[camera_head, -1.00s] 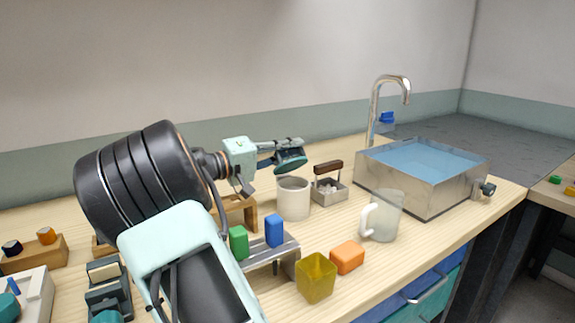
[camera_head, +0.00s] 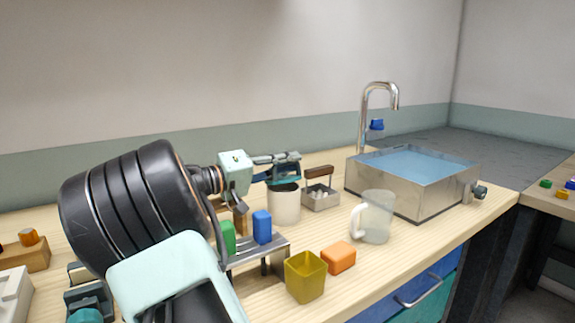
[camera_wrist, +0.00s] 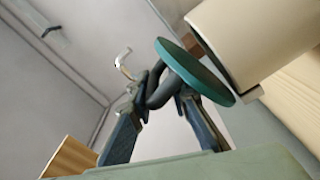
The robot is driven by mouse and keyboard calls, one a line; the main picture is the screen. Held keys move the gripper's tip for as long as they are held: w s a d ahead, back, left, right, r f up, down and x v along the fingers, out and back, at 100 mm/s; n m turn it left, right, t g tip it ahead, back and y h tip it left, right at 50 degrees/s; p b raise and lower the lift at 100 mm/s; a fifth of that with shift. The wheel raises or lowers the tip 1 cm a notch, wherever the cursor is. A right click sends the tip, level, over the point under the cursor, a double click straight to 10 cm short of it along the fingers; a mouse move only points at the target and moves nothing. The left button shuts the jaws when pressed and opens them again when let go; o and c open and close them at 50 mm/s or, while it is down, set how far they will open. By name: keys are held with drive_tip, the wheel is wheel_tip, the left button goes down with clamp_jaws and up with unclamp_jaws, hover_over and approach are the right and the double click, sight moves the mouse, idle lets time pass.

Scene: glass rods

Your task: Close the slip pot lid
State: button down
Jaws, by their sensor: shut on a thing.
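The slip pot (camera_head: 284,207) is a cream-white cylinder standing upright on the wooden counter; it also shows in the wrist view (camera_wrist: 255,35). The lid (camera_head: 285,181) is a round dark teal disc. My gripper (camera_head: 290,158) is shut on the lid's handle and holds the lid close over the pot's mouth. In the wrist view the fingers (camera_wrist: 166,88) grip a dark loop handle, and the lid (camera_wrist: 195,70) lies near the rim, partly offset from the pot. Whether the lid touches the rim cannot be told.
A metal caddy with a wooden handle (camera_head: 320,195) stands right behind the pot. A metal rack (camera_head: 262,252) holding green and blue blocks stands in front. A frosted mug (camera_head: 377,220), yellow cup (camera_head: 305,280), orange block (camera_head: 339,257) and water-filled sink (camera_head: 395,190) lie to the right.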

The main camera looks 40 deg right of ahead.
drive_tip(key=shift+s+d+r+g, duration=0.15)
drive_tip(key=shift+s+g, duration=0.15)
drive_tip(key=shift+s, duration=0.05)
drive_tip(key=c, duration=2.3)
unclamp_jaws()
drive_tip(key=shift+o, duration=1.4)
drive_tip(key=shift+s+r, duration=0.1)
drive_tip(key=shift+s, duration=0.05)
drive_tip(key=shift+w+a, duration=0.2)
drive_tip(key=shift+a, duration=0.4)
drive_tip(key=a, duration=1.1)
drive_tip(key=shift+w+f, duration=0.2)
drive_tip(key=shift+w, duration=0.1)
drive_tip(key=shift+a, duration=0.1)
